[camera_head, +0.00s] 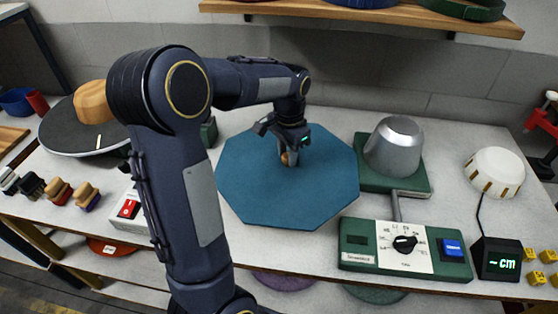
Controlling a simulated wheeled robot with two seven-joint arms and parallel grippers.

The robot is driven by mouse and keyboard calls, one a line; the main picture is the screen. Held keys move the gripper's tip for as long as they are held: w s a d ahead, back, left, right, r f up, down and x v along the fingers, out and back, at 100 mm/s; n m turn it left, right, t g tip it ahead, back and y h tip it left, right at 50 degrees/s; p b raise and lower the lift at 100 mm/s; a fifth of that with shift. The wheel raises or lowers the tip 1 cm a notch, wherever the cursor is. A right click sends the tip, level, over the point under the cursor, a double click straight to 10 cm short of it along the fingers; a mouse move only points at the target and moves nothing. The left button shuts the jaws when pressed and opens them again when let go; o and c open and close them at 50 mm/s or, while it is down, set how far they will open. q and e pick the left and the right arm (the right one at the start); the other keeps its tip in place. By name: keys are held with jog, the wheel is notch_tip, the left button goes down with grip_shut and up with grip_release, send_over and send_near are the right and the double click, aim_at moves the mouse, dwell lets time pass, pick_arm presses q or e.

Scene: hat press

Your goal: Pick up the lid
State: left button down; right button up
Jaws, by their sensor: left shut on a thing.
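The lid (255,200) is a wide teal octagonal plate in the middle of the table. A small wooden knob (287,159) stands near its centre. My left gripper (290,156) reaches down from above and is shut on this knob. Its fingers hide part of the knob. The lid looks about level. I cannot tell whether it rests on something or hangs clear, and what lies beneath it is hidden. My right gripper is not in view.
A grey metal pot-like form (395,148) on a green base stands right of the lid. A green control box (405,249) sits at the front edge. A white round block (494,172) is at right. A round dark turntable (75,145) is at left. A shelf (370,14) overhangs the back.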

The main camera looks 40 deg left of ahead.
pick_arm(q)
jog(key=d+r+b, duration=0.1)
jog(key=d+r, duration=0.5)
jog(key=d, duration=0.5)
jog(key=shift+s+r, duration=0.15)
